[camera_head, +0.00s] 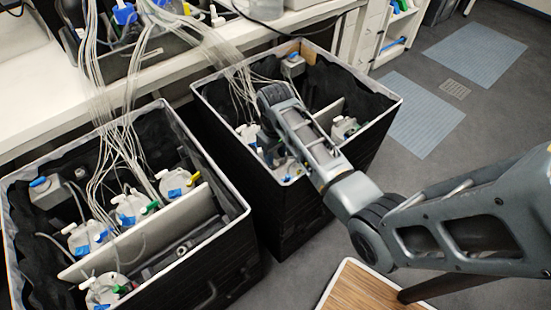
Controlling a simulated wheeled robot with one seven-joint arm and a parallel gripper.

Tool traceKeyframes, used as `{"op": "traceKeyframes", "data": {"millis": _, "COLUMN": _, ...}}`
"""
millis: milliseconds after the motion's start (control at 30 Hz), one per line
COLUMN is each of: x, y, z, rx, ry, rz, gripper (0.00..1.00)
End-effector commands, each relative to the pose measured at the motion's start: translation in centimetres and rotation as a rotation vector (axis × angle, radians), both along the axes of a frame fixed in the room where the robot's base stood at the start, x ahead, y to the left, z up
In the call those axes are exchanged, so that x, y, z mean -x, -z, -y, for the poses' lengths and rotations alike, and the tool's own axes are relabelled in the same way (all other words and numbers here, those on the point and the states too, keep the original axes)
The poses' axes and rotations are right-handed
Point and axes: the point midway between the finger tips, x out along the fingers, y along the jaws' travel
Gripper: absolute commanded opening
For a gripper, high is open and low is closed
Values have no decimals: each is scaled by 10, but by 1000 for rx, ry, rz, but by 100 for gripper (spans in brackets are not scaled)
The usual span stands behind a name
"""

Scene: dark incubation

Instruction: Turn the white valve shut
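My arm reaches from the right into the right-hand black bin (203,105). My gripper (272,152) is low inside this bin, largely hidden by my own wrist and forearm. Its fingers cannot be made out, nor whether they touch anything. Next to it on the left is a white bottle top (247,134) with blue and white fittings. Another white bottle top (345,129) with a blue part is right of my arm. Several small white valve-like fittings show, and I cannot tell which is the white valve or how it is turned.
A left-hand black bin (228,196) holds several bottles with blue, yellow and green fittings and a light divider. Thin clear tubes (104,110) run from the white bench (40,105) into both bins. A wooden-topped surface (362,291) is at the front.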

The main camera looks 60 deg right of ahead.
Motion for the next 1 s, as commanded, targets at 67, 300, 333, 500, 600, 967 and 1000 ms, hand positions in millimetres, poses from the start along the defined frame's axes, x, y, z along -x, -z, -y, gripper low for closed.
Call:
{"op": "traceKeyframes", "data": {"millis": 67, "x": 0, "y": 12, "z": 0, "rx": -1, "ry": 0, "rz": -2, "gripper": 39}}
{"op": "traceKeyframes", "data": {"millis": 300, "x": 0, "y": 31, "z": 0, "rx": 1, "ry": -1, "rz": 1, "gripper": 39}}
{"op": "traceKeyframes", "data": {"millis": 333, "x": 0, "y": 31, "z": 0, "rx": 1, "ry": -1, "rz": 1, "gripper": 39}}
{"op": "traceKeyframes", "data": {"millis": 500, "x": 0, "y": 32, "z": 0, "rx": 1, "ry": 0, "rz": 2, "gripper": 39}}
{"op": "traceKeyframes", "data": {"millis": 600, "x": 0, "y": 32, "z": 0, "rx": 1, "ry": 0, "rz": 2, "gripper": 37}}
{"op": "traceKeyframes", "data": {"millis": 967, "x": 0, "y": 32, "z": 0, "rx": 1, "ry": 0, "rz": 2, "gripper": 3}}
{"op": "traceKeyframes", "data": {"millis": 1000, "x": 0, "y": 32, "z": 0, "rx": 1, "ry": 0, "rz": 2, "gripper": 0}}
